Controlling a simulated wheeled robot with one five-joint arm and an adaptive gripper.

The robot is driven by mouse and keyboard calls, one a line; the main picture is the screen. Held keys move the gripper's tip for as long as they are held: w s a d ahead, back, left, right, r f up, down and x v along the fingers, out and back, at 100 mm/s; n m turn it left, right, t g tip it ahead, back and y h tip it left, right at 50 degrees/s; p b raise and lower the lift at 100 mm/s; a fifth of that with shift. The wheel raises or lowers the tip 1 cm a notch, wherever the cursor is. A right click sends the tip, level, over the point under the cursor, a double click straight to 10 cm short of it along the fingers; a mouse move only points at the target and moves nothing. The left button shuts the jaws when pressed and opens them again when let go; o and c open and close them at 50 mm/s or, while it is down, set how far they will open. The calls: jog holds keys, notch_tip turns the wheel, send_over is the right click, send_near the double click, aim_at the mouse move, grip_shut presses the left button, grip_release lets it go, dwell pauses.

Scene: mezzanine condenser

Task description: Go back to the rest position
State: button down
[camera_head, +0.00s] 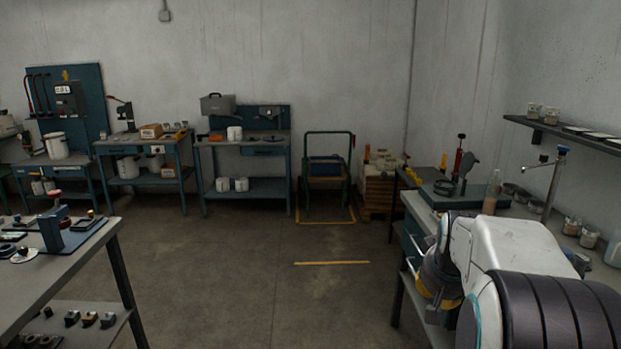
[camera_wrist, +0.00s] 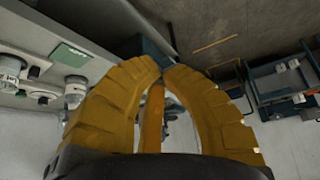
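My gripper (camera_wrist: 163,68) has thick yellow fingers. In the wrist view their tips come together, with another yellow finger showing between them and nothing visible held. In the head view my gripper (camera_head: 438,283) hangs at the lower right, beside the front edge of the right workbench (camera_head: 414,207), partly hidden by my white and dark arm. I cannot make out its fingertips there.
The right bench holds a green-based fixture (camera_head: 452,196), bottles and jars, under a wall shelf (camera_head: 570,135). A left table (camera_head: 45,275) carries small parts. Benches and a green cart (camera_head: 328,172) line the back wall. The middle floor (camera_head: 240,270) is clear.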

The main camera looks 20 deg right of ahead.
jog(key=s+a+n+y, duration=0.1)
jog(key=s+a+n, duration=0.15)
jog(key=a, duration=0.55)
jog(key=s+a+n+y, duration=0.1)
jog(key=s+a, duration=0.3)
jog(key=a, duration=0.4)
jog(key=s+a+f+n+g+y, duration=0.1)
jog(key=s+a+f+n, duration=0.2)
jog(key=s+a, duration=0.6)
jog(key=shift+s+a+f+n+g+y, duration=0.2)
jog(key=shift+s+f+n+g+y, duration=0.15)
jog(key=shift+s+f, duration=0.4)
jog(key=c, duration=1.9)
grip_release()
jog(key=shift+w, duration=0.1)
grip_shut()
